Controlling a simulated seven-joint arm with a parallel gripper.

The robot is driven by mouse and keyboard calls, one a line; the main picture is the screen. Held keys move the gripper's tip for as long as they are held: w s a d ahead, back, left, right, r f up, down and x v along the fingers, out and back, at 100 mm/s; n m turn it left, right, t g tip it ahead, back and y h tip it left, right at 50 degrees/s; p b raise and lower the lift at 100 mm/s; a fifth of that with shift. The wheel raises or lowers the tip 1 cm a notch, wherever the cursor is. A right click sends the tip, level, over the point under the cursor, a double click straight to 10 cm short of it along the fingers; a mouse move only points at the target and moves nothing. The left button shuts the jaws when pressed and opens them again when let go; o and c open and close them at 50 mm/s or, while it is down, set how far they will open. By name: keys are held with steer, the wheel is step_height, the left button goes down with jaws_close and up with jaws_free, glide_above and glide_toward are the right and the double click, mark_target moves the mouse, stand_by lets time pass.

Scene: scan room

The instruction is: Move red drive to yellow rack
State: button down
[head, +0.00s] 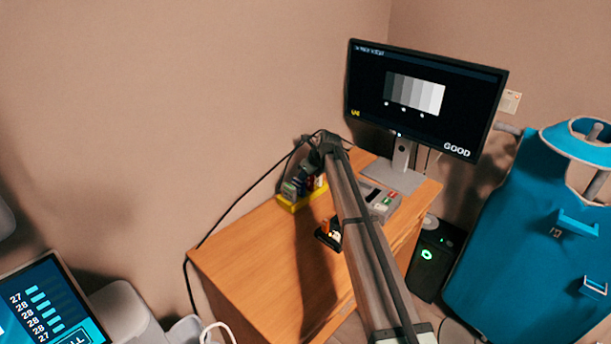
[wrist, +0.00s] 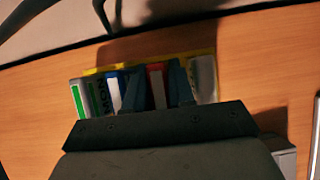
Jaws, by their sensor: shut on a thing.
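The yellow rack (head: 287,204) stands near the back edge of the wooden desk and holds several drives. Its yellow edge also shows in the wrist view (wrist: 90,71), behind the drives. My gripper (wrist: 158,88) is at the rack, with its two dark fingers shut on the red drive (wrist: 156,68), which has a white label. The red drive is in line with the other drives, between a blue one (wrist: 114,92) and a grey one (wrist: 204,78). Its lower end is hidden by my gripper, so I cannot tell whether it is seated.
A small black holder (head: 322,238) with an orange item stands in front of the rack. A grey button box (head: 380,202) and a monitor (head: 425,100) stand to the right. The desk's front left (head: 250,260) is clear. A dark cable runs along its left edge.

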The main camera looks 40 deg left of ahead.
steer(key=shift+f, duration=0.5)
stand_by(0.3)
steer(key=c, duration=0.9)
jaws_free()
steer(key=shift+o, duration=0.2)
steer(key=shift+o, duration=0.7)
steer(key=shift+r, duration=0.15)
steer(key=shift+r, duration=3.35)
